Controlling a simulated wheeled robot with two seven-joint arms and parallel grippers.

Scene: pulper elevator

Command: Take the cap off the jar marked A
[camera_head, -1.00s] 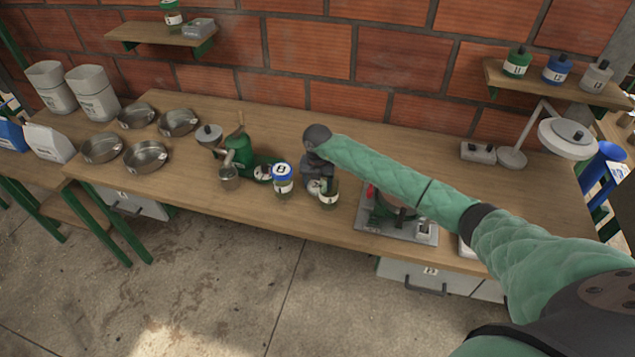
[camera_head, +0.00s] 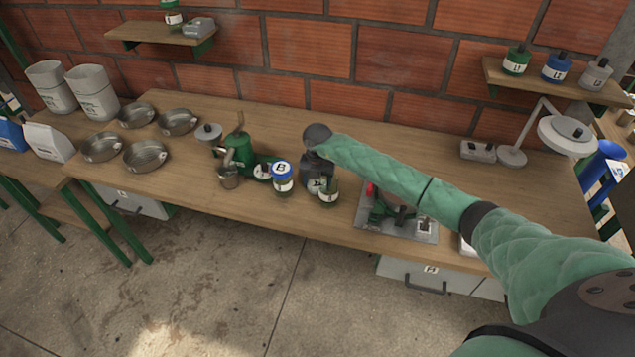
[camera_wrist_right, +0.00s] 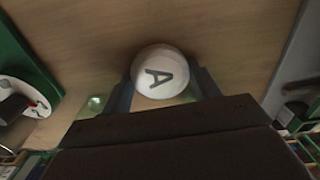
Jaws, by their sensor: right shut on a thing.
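The white cap marked A (camera_wrist_right: 160,72) sits between the two fingers of my right gripper (camera_wrist_right: 163,88) in the right wrist view. In the head view my right gripper (camera_head: 318,180) is shut on this cap, low over the front of the bench. A small glass jar with a pale label (camera_head: 329,192) stands right beside the gripper, partly covered by it. The cap appears to be to the left of this jar's top; I cannot tell whether they touch. My left gripper is not in view.
A jar with a blue cap marked B (camera_head: 282,180) stands just left of the gripper. Behind it is a green hand-cranked machine (camera_head: 238,152). A grey tray with a green device (camera_head: 400,216) lies right. Metal pans (camera_head: 146,156) stand far left. The bench (camera_head: 270,120) is clear behind.

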